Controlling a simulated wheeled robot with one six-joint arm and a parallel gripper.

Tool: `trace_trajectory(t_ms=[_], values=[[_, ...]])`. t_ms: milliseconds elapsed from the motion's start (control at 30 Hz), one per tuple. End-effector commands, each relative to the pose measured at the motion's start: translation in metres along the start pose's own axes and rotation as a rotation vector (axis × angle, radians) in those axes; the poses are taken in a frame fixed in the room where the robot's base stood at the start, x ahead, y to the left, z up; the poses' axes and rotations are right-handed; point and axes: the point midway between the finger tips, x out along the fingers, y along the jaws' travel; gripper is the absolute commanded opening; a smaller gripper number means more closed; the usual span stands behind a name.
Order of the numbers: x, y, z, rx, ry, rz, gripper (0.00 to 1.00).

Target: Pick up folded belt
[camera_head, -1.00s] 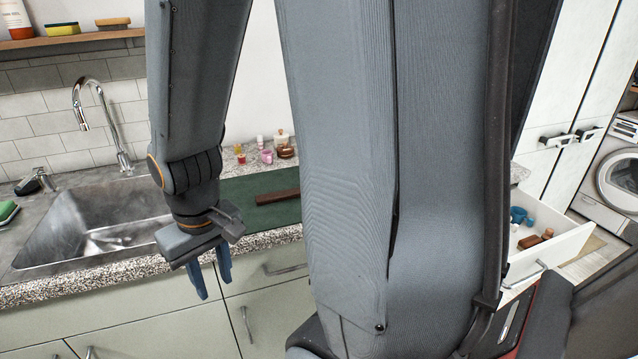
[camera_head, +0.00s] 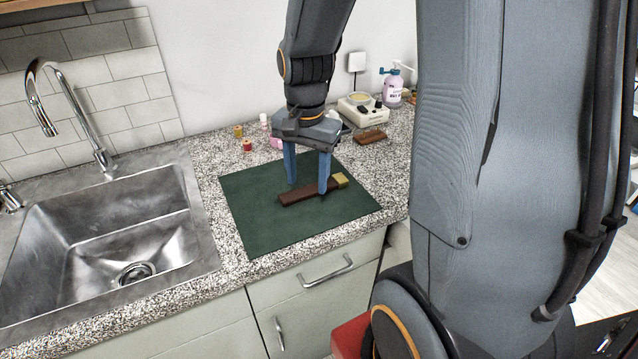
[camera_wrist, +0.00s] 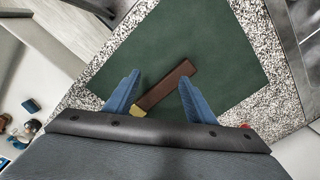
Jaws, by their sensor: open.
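The folded belt (camera_head: 305,194) is a flat dark brown strip with a gold-coloured end. It lies on a green mat (camera_head: 260,224) on the counter. My gripper (camera_head: 308,186) is open, pointing down over the belt, with its two blue fingers apart. In the wrist view the belt (camera_wrist: 168,86) lies at a slant between the fingers of my gripper (camera_wrist: 154,92), its gold end near the left finger. I cannot tell whether the fingertips touch the belt or mat. Nothing is held.
A metal sink (camera_head: 110,235) is on the left. Small jars (camera_head: 247,144), a brown block (camera_head: 370,136), a cream device (camera_head: 360,110) and a spray bottle (camera_head: 393,86) stand behind the mat. A drawer handle (camera_head: 326,272) is below the counter edge.

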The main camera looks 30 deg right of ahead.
Motion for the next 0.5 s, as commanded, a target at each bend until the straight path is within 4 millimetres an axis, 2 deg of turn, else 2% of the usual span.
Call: trace_trajectory(t_ms=[33, 200, 333, 500], values=[[-0.005, -0.002, -0.014, 0.12, -0.005, 0.007, 0.5], [-0.013, -0.007, -0.048, 0.468, -0.015, 0.026, 0.5], [-0.015, -0.008, -0.061, 0.614, -0.018, 0.036, 0.5], [-0.007, -0.009, -0.065, 0.67, -0.019, 0.041, 0.5]])
